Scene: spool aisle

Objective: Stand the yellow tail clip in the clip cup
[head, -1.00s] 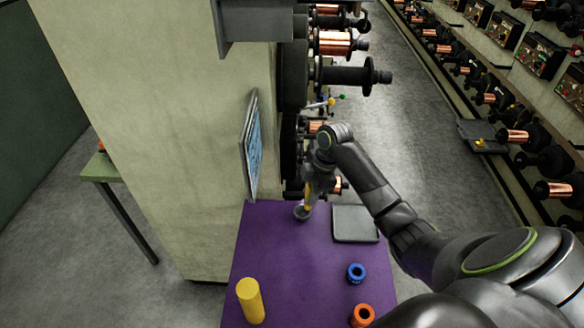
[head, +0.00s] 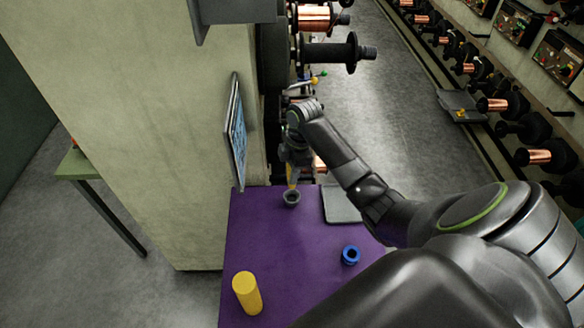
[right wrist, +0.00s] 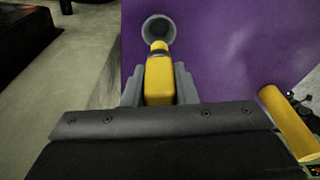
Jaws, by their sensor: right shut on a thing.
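The yellow tail clip (right wrist: 159,82) is between the fingers of my right gripper (right wrist: 159,88), which is shut on it. In the head view the right gripper (head: 293,168) points down with the clip (head: 293,180) below its fingers. The grey clip cup (head: 292,198) stands on the purple table top near its far edge, just under the clip. In the right wrist view the clip's far end overlaps the mouth of the cup (right wrist: 157,27); I cannot tell whether it is inside or just above. My left gripper is not in view.
The purple table top (head: 275,250) also holds a yellow cylinder (head: 247,293), a blue ring-shaped piece (head: 350,255) and a grey tray (head: 341,204). A wall panel with a screen (head: 236,130) stands left of the cup. Spool racks rise behind.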

